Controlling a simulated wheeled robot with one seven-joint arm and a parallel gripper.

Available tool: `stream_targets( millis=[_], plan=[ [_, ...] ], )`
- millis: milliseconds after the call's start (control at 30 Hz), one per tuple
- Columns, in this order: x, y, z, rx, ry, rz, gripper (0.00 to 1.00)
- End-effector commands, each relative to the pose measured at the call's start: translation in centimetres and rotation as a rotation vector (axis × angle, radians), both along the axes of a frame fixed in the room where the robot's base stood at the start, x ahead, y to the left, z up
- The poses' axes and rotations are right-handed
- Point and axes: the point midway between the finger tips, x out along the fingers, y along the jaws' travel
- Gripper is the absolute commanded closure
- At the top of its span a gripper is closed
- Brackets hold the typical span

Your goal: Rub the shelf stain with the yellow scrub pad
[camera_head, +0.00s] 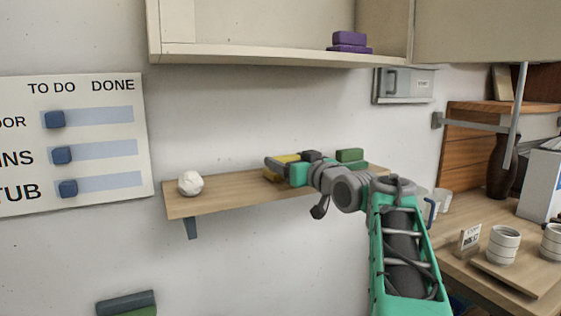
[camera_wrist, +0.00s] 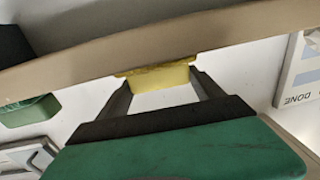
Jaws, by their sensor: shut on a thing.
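The wooden shelf (camera_head: 235,198) is on the wall in the middle of the head view. It crosses the top of the wrist view as a tan band (camera_wrist: 100,50). My gripper (camera_head: 273,167) is over the shelf, right of its middle. It is shut on the yellow scrub pad (camera_head: 272,175). In the wrist view the pad (camera_wrist: 160,77) sits between the fingertips against the shelf band. I cannot tell whether it touches the shelf surface. I see no stain on the visible part of the shelf; the part behind my gripper and arm is hidden.
A white crumpled ball (camera_head: 190,183) lies at the shelf's left end. A green block (camera_head: 350,156) is at the right, behind my arm. Purple blocks (camera_head: 349,42) sit in the cabinet above. A to-do board (camera_head: 75,130) hangs left. The shelf between ball and gripper is clear.

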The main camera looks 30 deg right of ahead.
Motion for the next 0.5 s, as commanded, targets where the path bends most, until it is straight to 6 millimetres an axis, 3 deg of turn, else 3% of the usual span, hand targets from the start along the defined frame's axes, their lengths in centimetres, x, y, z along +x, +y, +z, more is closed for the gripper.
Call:
stream_targets(
  millis=[333, 500],
  plan=[
    [0.0, -3.1, 0.0, 0.003, 0.004, -0.002, 0.65],
    [0.0, -3.7, -0.1, 0.002, 0.003, 0.000, 0.65]
  ],
)
